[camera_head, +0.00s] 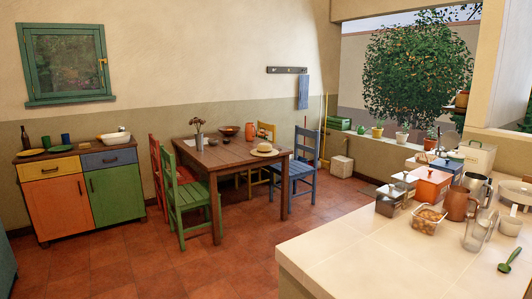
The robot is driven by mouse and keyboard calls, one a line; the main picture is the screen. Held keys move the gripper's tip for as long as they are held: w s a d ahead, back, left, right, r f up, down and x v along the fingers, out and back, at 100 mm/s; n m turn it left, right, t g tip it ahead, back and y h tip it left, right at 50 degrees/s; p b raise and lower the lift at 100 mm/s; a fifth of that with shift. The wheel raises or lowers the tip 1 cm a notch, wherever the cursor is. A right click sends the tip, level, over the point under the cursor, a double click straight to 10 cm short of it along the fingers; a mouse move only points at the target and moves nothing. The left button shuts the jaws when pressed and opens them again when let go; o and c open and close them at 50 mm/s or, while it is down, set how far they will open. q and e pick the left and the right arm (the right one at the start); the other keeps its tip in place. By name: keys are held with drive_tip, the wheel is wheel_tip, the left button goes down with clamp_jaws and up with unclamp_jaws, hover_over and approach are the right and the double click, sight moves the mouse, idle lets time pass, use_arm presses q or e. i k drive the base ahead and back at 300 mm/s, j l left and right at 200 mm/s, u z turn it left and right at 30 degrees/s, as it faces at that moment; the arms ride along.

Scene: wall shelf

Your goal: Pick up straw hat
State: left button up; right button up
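A pale cream object with a wide brim and a raised crown, which looks like the straw hat (264,149), lies on the dining table near its right corner. The wooden dining table (217,157) stands in the middle distance, across the tiled floor. Neither of my grippers is in view. The hat looks unobstructed from here, but it is small in the picture.
Green (190,197), red (157,162) and blue (299,169) chairs surround the table. A tiled counter (340,245) crowded with canisters and jugs fills the right foreground. A colourful sideboard (88,185) stands left. Open floor (150,265) lies in the front left and middle.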

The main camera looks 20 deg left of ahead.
sight(264, 149)
drive_tip(key=i+j+u, duration=0.95)
drive_tip(key=i+u, duration=0.5)
drive_tip(key=i+z, duration=0.2)
drive_tip(key=i, duration=0.3)
drive_tip(key=i+j+z, duration=0.25)
drive_tip(key=i, duration=0.25)
drive_tip(key=i+j+z, duration=0.2)
drive_tip(key=i, duration=0.3)
drive_tip(key=i+l+z, duration=0.3)
drive_tip(key=z, duration=0.15)
drive_tip(key=i+l+z, duration=0.1)
drive_tip(key=i+z, duration=0.85)
drive_tip(key=i+j+z, duration=0.15)
drive_tip(key=i+z, duration=0.15)
drive_tip(key=z, duration=0.2)
drive_tip(key=i+u, duration=0.2)
drive_tip(key=i, duration=0.3)
drive_tip(key=i+l+u, duration=0.2)
drive_tip(key=i, duration=0.3)
drive_tip(key=i+l+u, duration=0.2)
drive_tip(key=i, duration=0.3)
